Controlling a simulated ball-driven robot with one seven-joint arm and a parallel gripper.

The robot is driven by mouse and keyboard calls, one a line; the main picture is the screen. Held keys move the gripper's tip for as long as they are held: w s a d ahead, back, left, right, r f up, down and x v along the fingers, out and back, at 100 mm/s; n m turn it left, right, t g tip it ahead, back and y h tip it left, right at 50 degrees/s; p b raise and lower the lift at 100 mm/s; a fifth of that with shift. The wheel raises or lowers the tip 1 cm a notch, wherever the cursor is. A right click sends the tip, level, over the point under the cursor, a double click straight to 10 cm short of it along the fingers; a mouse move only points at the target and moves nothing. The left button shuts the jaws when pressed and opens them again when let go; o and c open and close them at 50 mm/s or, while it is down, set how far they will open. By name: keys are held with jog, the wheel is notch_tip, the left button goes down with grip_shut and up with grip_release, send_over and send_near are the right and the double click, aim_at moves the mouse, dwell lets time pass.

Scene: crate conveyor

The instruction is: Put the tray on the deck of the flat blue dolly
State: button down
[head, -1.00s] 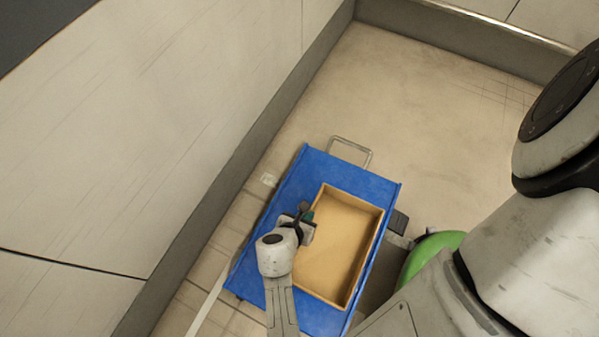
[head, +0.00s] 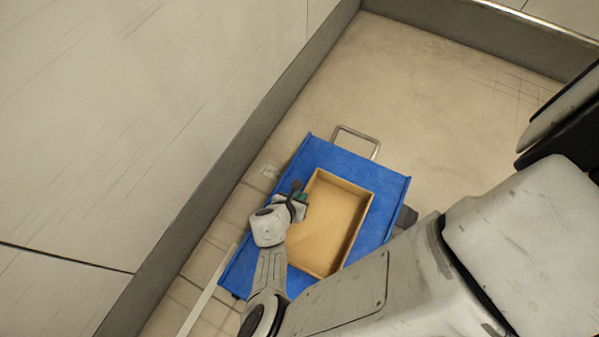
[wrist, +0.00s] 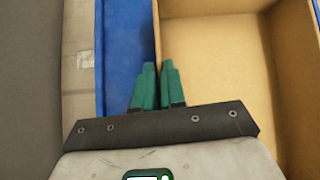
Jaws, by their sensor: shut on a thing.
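The tray (head: 362,190) is a shallow, empty tan box, seen over the blue deck of the dolly (head: 390,187) in the head view. Whether its underside rests on the deck or hangs just above it, I cannot tell. My gripper (head: 300,194) is at the tray's left wall. In the wrist view, the green fingers of my gripper (wrist: 157,80) are shut on that wall of the tray (wrist: 215,55), one finger on each side. A strip of blue deck (wrist: 125,50) shows left of the wall. My arm hides the tray's near left part.
The dolly's metal handle (head: 357,141) sticks out at its far end. A pale wall (head: 150,120) with a dark skirting runs close along the left. A white floor line (head: 207,293) lies left of the dolly. The floor (head: 430,85) beyond is clear.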

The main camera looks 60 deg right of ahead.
jog(key=c, duration=1.2)
grip_release()
